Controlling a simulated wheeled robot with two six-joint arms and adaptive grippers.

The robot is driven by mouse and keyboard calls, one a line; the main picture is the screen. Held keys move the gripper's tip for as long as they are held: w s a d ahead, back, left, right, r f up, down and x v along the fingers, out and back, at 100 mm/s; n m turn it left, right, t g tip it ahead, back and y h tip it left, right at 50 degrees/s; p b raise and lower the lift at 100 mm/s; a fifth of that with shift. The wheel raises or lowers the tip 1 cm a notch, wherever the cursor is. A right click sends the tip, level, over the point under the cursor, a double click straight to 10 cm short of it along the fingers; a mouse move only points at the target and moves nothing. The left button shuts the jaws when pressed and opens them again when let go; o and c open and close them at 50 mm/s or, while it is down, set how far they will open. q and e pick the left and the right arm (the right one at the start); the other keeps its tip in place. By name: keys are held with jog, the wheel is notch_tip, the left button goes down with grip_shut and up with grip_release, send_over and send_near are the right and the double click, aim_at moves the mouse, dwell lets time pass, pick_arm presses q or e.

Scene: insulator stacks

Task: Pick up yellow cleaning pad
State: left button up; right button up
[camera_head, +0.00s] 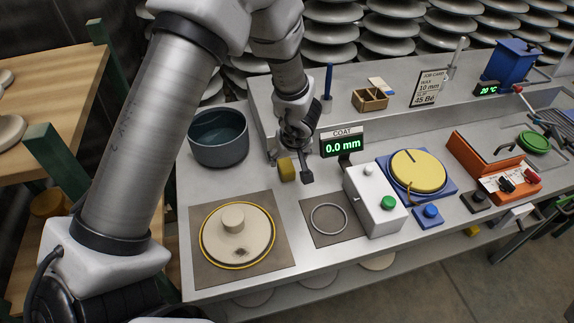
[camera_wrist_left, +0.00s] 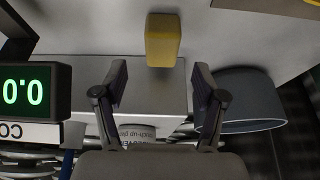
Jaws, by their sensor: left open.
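The yellow cleaning pad (camera_head: 287,170) is a small block standing on the grey bench, between the dark pot and the COAT display. In the left wrist view the pad (camera_wrist_left: 163,40) lies just beyond the fingertips, roughly centred between them. My left gripper (camera_head: 297,168) is beside the pad in the head view, with part of it close to the pad's right side. In the left wrist view the two fingers of my left gripper (camera_wrist_left: 160,80) are spread with nothing between them. I cannot tell whether a finger touches the pad. My right gripper is not in view.
A dark pot (camera_head: 218,150) stands left of the pad, and the COAT display (camera_head: 342,145) reading 0.0 mm stands to its right. A disc (camera_head: 215,250) on a square mat and a ring (camera_head: 328,218) lie in front. A raised shelf (camera_head: 290,95) is behind.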

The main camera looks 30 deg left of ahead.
aim_at(286, 165)
pick_arm(q)
jog(key=f, duration=0.1)
jog(key=f+b, duration=0.2)
jog(key=shift+a+f, duration=0.3)
jog(key=shift+w+a+f, duration=0.25)
jog(key=shift+w+f, duration=0.05)
jog(key=shift+f, duration=0.15)
jog(key=shift+w+a+f, duration=0.25)
jog(key=shift+w+f, duration=0.05)
jog(key=shift+f, duration=0.15)
jog(key=shift+s+d+r, duration=0.1)
jog(key=shift+s+r, duration=0.05)
jog(key=shift+r, duration=0.1)
jog(key=shift+s+r, duration=0.1)
jog(key=c, duration=1.1)
jog(key=shift+c, duration=0.2)
